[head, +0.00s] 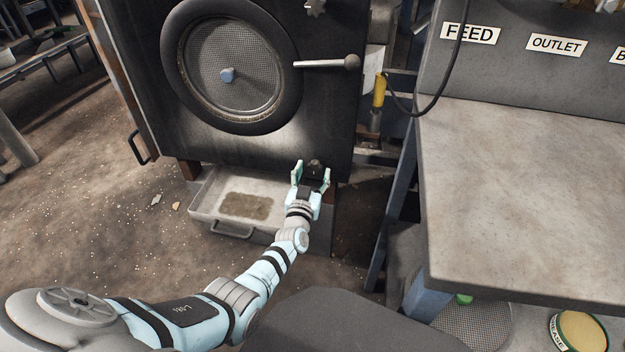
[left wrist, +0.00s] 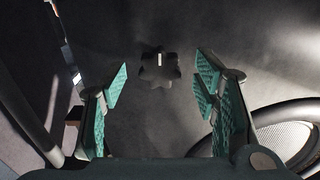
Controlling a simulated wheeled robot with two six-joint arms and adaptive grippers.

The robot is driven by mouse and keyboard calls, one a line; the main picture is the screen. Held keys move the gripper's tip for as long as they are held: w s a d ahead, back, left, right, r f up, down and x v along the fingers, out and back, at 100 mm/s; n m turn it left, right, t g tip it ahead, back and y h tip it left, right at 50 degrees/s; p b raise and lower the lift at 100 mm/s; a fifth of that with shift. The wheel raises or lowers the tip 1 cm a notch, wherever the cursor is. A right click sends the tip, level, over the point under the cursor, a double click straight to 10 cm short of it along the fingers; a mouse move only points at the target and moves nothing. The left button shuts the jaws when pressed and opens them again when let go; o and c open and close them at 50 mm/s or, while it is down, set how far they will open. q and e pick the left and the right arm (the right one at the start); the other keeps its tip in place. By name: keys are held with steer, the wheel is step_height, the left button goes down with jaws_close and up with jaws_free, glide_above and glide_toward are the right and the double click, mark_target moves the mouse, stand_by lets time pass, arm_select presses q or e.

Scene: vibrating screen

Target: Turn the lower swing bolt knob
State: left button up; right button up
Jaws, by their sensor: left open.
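The lower swing bolt knob (head: 315,167) is a dark, lobed knob low on the right of the black machine front. In the left wrist view the knob (left wrist: 159,70) shows face-on with a small pale mark near its centre. My left gripper (head: 312,172) is open at the knob. In the left wrist view its green-padded fingers (left wrist: 161,85) stand on both sides of the knob, with gaps on both sides. I cannot tell how far the fingertips are from the machine front. My right gripper is not in view.
The round mesh screen (head: 228,65) and a lever with a ball end (head: 351,62) are above. An upper knob (head: 315,6) is at the top edge. A tray (head: 213,204) with brownish residue sits below the machine. A grey table (head: 530,190) stands to the right.

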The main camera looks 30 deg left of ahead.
arm_select(q)
steer(key=shift+w, duration=0.35)
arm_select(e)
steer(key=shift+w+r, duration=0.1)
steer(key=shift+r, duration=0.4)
arm_select(q)
steer(key=shift+c, duration=0.6)
steer(key=c, duration=1)
